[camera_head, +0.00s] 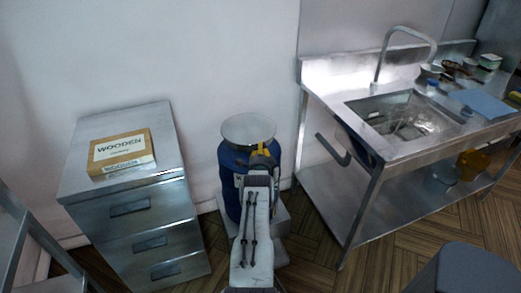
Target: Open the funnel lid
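A blue drum (230,165) stands against the wall in the middle of the view. A round, pale metal lid (248,128) lies over its top and looks flat and closed. My arm reaches forward from the bottom of the view and hides the drum's right front. My gripper (262,150), with yellow parts, is at the front right edge of the lid. Its fingertips are small and partly hidden, so I cannot tell whether they touch the lid or are open.
A metal drawer cabinet (146,220) with a wooden box (122,153) on top stands to the left. A steel sink table (395,155) with a lower shelf stands to the right. Bare wooden floor (318,255) lies between the drum and the table.

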